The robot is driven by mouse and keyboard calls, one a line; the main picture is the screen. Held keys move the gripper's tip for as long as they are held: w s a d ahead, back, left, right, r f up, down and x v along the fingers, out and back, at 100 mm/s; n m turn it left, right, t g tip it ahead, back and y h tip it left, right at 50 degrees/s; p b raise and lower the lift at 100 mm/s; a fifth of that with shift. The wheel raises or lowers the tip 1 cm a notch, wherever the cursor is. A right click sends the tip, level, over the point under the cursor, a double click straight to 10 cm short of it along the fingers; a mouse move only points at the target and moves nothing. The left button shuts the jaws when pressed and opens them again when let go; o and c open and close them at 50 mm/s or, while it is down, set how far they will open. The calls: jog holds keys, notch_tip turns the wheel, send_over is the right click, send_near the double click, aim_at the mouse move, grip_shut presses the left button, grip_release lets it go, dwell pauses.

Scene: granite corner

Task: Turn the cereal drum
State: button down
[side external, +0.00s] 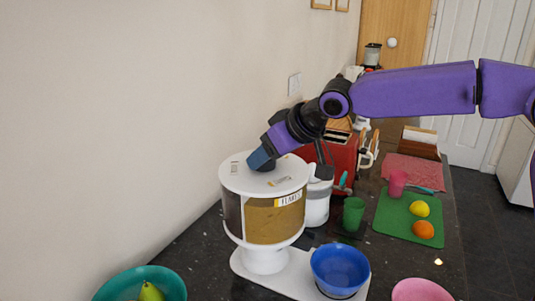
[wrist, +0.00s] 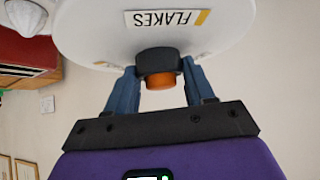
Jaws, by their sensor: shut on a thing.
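The cereal drum (side external: 278,220) stands upright on a white base plate (side external: 295,270), with a tan-filled clear side, a dark section at left and a FLAKES label. My gripper (side external: 262,160) reaches over its white top (side external: 235,182), hiding part of it. In the wrist view, my gripper (wrist: 160,66) is shut on a black knob (wrist: 158,60) with an orange part (wrist: 160,80), one blue finger on each side. The knob sits by the white disc (wrist: 95,35) with a FLAKES label (wrist: 165,19). The knob is hidden in the side view.
A blue bowl (side external: 340,270) sits at the front of the base plate. A teal bowl (side external: 140,284) with a pear and a pink bowl (side external: 421,290) are nearby. A green cup (side external: 353,213) and red toaster (side external: 345,153) stand behind. A wall (side external: 130,120) borders the counter.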

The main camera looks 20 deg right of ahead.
jog(key=n, duration=0.1)
jog(key=n+g+y, duration=0.2)
jog(key=shift+w+d+n, duration=0.15)
jog(key=shift+d+n, duration=0.1)
jog(key=shift+n, duration=0.15)
jog(key=n+g+y, duration=0.2)
jog(key=n, duration=0.1)
jog(key=shift+w+n, duration=0.2)
jog(key=shift+n, duration=0.1)
jog(key=n+g, duration=0.1)
jog(key=n, duration=0.1)
jog(key=n+g, duration=0.2)
jog(key=shift+w+g+y, duration=0.2)
jog(key=shift+g+y, duration=0.1)
jog(key=shift+w+n+g, duration=0.1)
jog(key=shift+n+g, duration=0.8)
jog(key=shift+n, duration=0.5)
jog(key=shift+d+n+g, duration=0.1)
jog(key=shift+n+g, duration=0.5)
jog(key=shift+n, duration=0.1)
jog(key=shift+c, duration=2)
grip_release()
jog(key=shift+m+t, duration=0.4)
jog(key=shift+m, duration=0.2)
